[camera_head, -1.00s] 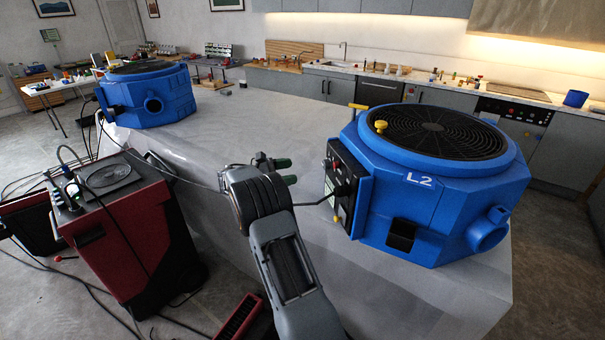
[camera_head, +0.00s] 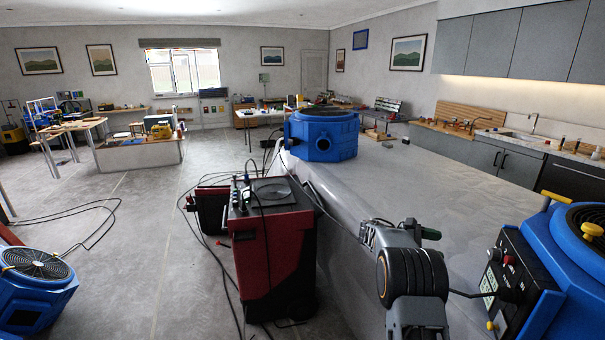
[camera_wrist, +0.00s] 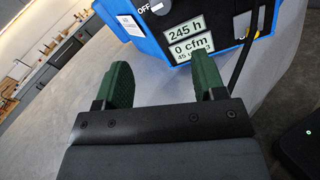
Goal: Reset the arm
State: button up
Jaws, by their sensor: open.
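My gripper (camera_wrist: 165,85) is open and empty in the wrist view, its two green fingers apart. Just beyond it is the blue L2 air mover's dark panel (camera_wrist: 210,25), with "OFF", "245 h" and "0 cfm" labels. In the head view my arm rises at the lower right and one green fingertip (camera_head: 430,233) shows past the wrist. The blue air mover (camera_head: 548,245) is cut off by the right edge, with a black control panel on its left side. The gripper is left of that panel, above the grey-covered block (camera_head: 440,180).
A second blue air mover (camera_head: 322,135) stands at the block's far end. A red and black machine (camera_head: 272,235) with cables stands left of the block. Another blue fan unit (camera_head: 35,285) sits on the floor at left. Open floor (camera_head: 150,230) lies between them.

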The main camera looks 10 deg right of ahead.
jog(key=s+a+f+m+t+y, duration=0.3)
jog(key=s+a+f+y, duration=0.35)
jog(key=f, duration=0.25)
jog(key=s+a+r+m+t+y, duration=0.3)
jog(key=s+a+r+t+y, duration=0.1)
jog(key=s+a, duration=0.4)
jog(key=s+a+r+m+t+y, duration=0.3)
jog(key=s+a+r+t+y, duration=0.2)
jog(key=a, duration=0.8)
jog(key=s+r, duration=0.1)
jog(key=s, duration=0.2)
jog(key=shift+s+m+y, duration=0.3)
jog(key=shift+s+y, duration=0.05)
jog(key=shift+s, duration=0.05)
